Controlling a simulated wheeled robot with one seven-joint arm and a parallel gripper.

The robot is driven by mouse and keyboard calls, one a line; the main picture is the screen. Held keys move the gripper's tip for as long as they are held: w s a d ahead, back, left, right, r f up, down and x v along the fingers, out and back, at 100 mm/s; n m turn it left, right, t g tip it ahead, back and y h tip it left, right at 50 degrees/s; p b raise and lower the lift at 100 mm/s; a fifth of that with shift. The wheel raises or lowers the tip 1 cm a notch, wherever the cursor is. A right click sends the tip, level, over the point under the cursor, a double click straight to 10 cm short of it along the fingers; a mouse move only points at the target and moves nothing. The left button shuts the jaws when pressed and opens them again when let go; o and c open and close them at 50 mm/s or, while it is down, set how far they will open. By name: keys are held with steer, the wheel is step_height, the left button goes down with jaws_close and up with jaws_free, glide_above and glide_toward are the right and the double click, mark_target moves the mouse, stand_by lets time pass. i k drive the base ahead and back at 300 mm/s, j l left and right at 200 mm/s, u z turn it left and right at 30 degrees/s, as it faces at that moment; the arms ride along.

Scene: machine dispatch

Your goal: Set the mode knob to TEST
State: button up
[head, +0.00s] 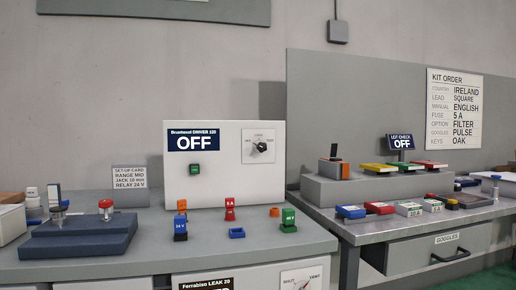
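A white machine panel (225,190) labelled "Bruntsund DRIVER" stands on the left bench, with a dark sign reading OFF. A black knob (261,147) sits on a pale plate at the panel's upper right. Small words surround the knob, too small to read surely, and its pointer direction is unclear. A green button or lamp (195,169) is on the panel's left. A second machine, "Ferrabiso LEAK 20" (237,279), shows below the bench top, with part of a dial plate (302,279); it is cut off by the frame. My gripper is not in view.
Small coloured blocks (230,209) stand on the bench before the panel. A dark blue block (80,238) with upright metal parts lies at left, near a set-up card (130,178). A right-hand table (415,222) holds coloured boxes, a "LOT CHECK OFF" sign (400,142) and a goggles drawer (440,252).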

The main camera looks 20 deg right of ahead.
mark_target(262, 147)
steer(key=i+z, duration=0.25)
steer(key=z, duration=0.15)
steer(key=i+j+z, duration=0.15)
steer(key=z, duration=0.25)
steer(key=i, duration=0.05)
